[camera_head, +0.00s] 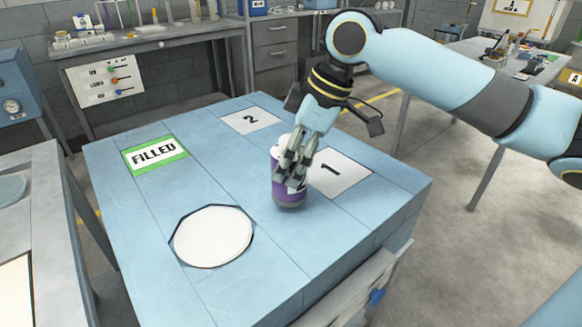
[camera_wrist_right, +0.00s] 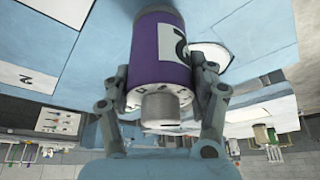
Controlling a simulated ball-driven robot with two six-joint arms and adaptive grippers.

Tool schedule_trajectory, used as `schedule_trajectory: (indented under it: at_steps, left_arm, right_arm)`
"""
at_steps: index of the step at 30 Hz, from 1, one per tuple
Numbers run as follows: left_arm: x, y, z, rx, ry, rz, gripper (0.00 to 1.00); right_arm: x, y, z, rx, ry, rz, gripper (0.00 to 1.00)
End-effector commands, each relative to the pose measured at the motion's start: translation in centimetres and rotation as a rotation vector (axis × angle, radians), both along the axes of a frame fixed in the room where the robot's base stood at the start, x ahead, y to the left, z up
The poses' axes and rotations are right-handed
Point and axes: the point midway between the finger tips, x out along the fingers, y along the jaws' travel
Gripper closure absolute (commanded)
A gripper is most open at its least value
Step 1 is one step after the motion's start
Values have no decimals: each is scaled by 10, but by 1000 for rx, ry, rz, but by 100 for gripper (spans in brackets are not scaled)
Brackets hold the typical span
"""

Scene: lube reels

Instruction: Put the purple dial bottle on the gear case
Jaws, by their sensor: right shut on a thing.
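The purple dial bottle (camera_head: 289,193) is upright, with a white top part and a purple body. My right gripper (camera_head: 293,168) comes down from above and is shut on it. In the wrist view the bottle (camera_wrist_right: 158,48) sits between both fingers of the gripper (camera_wrist_right: 163,84), with a grey cap at its near end and a white mark on its purple side. It is over the blue bench top (camera_head: 150,225), beside the white card marked 1 (camera_head: 347,180). I cannot tell if its base touches the surface. No gear case is clearly identifiable. My left gripper is out of view.
A round white disc (camera_head: 213,237) lies at the front left of the bench. The bench middle is clear.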

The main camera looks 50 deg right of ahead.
Motion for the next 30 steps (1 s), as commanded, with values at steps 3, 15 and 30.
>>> schedule_trajectory:
  at_steps: [3, 15, 30]
  left_arm:
    - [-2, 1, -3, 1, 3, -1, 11]
    - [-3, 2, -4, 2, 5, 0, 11]
    - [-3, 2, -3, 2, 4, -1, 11]
  right_arm:
    - [-1, 1, -21, 2, 3, -2, 85]
    - [0, 0, -28, 0, 0, -1, 85]
    - [-1, 0, -25, -1, 0, -1, 17]
